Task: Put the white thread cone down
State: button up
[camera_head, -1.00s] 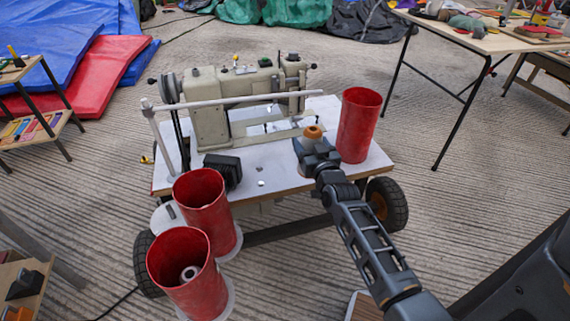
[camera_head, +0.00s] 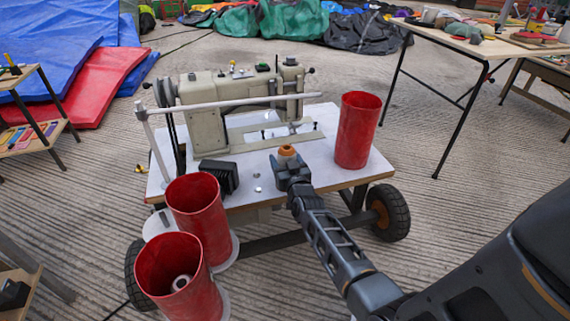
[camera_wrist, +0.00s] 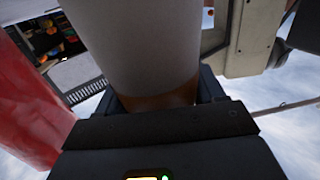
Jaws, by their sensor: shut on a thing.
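The white thread cone (camera_wrist: 140,45) fills the upper middle of the wrist view, upright in the picture with a brown end at the jaws. In the head view only its orange-brown tip and a little of its pale side (camera_head: 287,155) show above my gripper (camera_head: 291,174). My gripper is shut on the cone and holds it over the front part of the white sewing table (camera_head: 330,181). Whether the cone touches the tabletop is hidden by my gripper.
A beige sewing machine (camera_head: 210,125) stands behind my gripper. A red tube (camera_head: 358,130) stands on the table to the right. A black box (camera_head: 218,177) lies to the left. Two red tubes (camera_head: 197,205) (camera_head: 180,280) stand front left; the nearer contains a pale cone (camera_head: 181,282).

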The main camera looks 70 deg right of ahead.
jog(key=shift+r, duration=0.15)
jog(key=o, duration=0.8)
jog(key=shift+f, duration=0.2)
jog(key=o, duration=0.4)
jog(key=shift+o, duration=0.2)
jog(key=shift+r, duration=0.1)
